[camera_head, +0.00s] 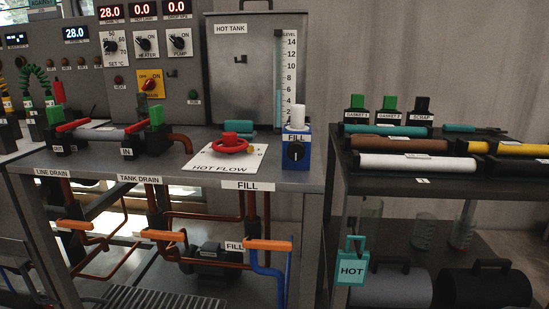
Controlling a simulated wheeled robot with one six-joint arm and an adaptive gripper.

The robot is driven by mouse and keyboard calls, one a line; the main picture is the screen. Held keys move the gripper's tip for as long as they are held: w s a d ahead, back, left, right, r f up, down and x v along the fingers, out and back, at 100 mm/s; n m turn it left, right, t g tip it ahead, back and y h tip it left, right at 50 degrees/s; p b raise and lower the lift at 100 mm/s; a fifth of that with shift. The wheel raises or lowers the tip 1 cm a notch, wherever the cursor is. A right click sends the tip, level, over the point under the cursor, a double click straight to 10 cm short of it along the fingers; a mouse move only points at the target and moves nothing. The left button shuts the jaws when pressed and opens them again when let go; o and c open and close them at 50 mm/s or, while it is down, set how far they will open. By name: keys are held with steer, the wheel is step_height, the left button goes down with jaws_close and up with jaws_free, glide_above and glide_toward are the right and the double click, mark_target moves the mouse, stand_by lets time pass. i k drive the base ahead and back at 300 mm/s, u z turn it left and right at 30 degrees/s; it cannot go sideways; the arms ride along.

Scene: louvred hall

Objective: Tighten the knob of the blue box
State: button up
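The blue box (304,165) stands upright near the right end of the grey bench, with a white FILL label on its upper front. Its black knob (296,151) is on the front face, with a pale mark on it. A white cylindrical piece (298,117) sticks up from the box's top. My gripper is not in view, and nothing touches the knob.
A red handwheel (230,143) on a white HOT FLOW plate stands left of the box. The hot tank (245,70) rises behind. A dark rack (360,176) with several coloured rolls stands right, across a gap. Orange-handled valves (267,244) sit below the bench.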

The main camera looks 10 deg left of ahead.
mark_target(296, 152)
steer(key=u, duration=1.8)
steer(key=k, duration=1.05)
steer(key=z, duration=1.5)
steer(key=i, duration=0.5)
steer(key=u, duration=0.05)
